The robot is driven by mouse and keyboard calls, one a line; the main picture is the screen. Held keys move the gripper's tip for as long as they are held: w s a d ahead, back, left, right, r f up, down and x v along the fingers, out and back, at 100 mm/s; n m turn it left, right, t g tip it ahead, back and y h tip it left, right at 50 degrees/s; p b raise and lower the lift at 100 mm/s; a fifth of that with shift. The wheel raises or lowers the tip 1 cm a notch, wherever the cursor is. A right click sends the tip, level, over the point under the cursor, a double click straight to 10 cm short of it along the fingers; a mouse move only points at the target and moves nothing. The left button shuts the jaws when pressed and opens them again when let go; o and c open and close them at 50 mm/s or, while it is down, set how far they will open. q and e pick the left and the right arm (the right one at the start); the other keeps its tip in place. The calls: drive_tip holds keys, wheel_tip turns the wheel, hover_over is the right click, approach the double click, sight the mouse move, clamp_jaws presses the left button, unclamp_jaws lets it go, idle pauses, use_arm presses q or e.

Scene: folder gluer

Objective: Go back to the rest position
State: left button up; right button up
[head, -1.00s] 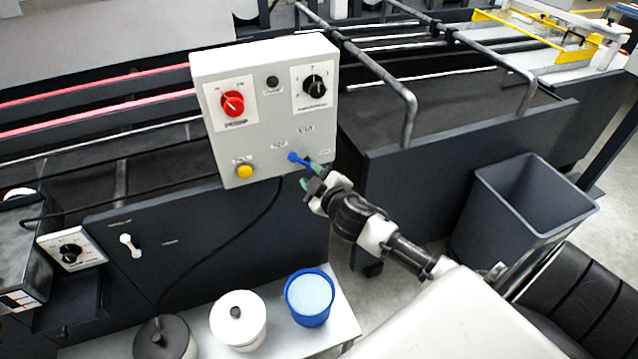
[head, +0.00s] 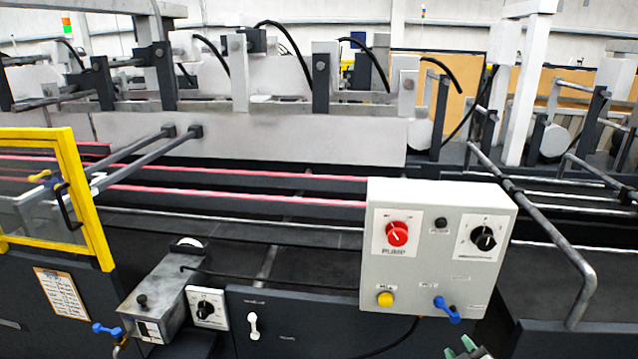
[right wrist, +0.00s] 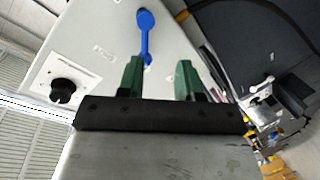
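My right gripper (head: 466,349) shows only as green fingertips at the bottom edge of the head view, just below the grey control box (head: 425,275). In the right wrist view, its two green fingers (right wrist: 160,78) stand apart with nothing seen between them. A blue lever (head: 447,309) sits on the box's lower right. In the right wrist view the lever (right wrist: 146,32) is beyond the fingers, and I cannot tell the exact gap. My left gripper is in neither view.
The box also carries a red knob (head: 397,234), a black knob (head: 483,238) and a yellow button (head: 385,299). A bent grey rail (head: 575,265) stands to its right. A yellow-framed guard (head: 82,200) is at the left, with another blue handle (head: 106,329) below it.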

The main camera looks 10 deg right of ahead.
drive_tip(key=s+f+m+g, duration=0.1)
drive_tip(key=s+f+g, duration=0.4)
drive_tip(key=f, duration=0.9)
drive_tip(key=s+f+m+g, duration=0.2)
drive_tip(key=s+f, duration=0.6)
drive_tip(key=f, duration=0.6)
drive_tip(key=s+a+f+g, duration=0.2)
drive_tip(key=s+f, duration=0.4)
drive_tip(key=s, duration=0.4)
drive_tip(key=s+a+f+m+g+y, duration=0.1)
drive_tip(key=s+a+f+g, duration=0.2)
drive_tip(key=s, duration=0.7)
drive_tip(key=s+a+f+m+g, duration=0.1)
drive_tip(key=s+a+f+g, duration=0.1)
drive_tip(key=s+a+f, duration=0.3)
drive_tip(key=s+f, duration=0.4)
drive_tip(key=s, duration=0.2)
drive_tip(key=shift+a+g+y, duration=0.2)
drive_tip(key=shift+g+y, duration=0.1)
drive_tip(key=shift+g, duration=0.1)
drive_tip(key=shift+f, duration=0.1)
